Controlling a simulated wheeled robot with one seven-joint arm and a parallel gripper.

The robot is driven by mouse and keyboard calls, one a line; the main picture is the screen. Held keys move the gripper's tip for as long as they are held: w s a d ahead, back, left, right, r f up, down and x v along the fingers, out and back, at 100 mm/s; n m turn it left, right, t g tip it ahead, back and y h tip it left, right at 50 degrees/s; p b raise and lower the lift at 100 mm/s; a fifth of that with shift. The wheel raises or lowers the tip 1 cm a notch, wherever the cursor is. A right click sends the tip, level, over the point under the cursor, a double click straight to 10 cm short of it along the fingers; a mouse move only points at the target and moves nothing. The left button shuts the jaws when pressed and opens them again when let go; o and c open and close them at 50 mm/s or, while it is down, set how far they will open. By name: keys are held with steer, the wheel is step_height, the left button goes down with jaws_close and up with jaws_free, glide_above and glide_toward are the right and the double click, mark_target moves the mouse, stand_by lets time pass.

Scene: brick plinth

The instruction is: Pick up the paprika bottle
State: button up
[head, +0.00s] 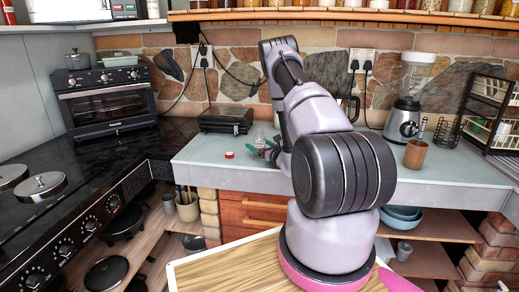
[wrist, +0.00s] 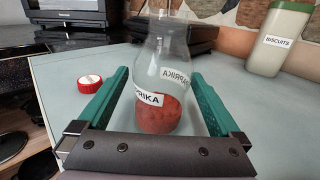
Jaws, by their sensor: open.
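The paprika bottle (wrist: 160,85) is a clear glass bottle with red powder in its lower part and a white label partly reading "PRIKA". My gripper (wrist: 160,74) is open, with one green finger on each side of the bottle. Gaps show between the fingers and the glass. In the head view my gripper (head: 263,152) is low over the counter, partly hidden by my arm, and the bottle shows only faintly there.
A red lid (wrist: 90,83) lies on the counter left of the gripper; it also shows in the head view (head: 229,155). A biscuits jar (wrist: 278,40) stands back right. A dark grill (head: 226,119) is behind, a blender (head: 404,122) and brown cup (head: 415,154) to the right.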

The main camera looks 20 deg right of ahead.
steer(key=shift+w+a, duration=0.15)
steer(key=shift+w, duration=1.15)
steer(key=c, duration=1.4)
steer(key=shift+r, duration=0.15)
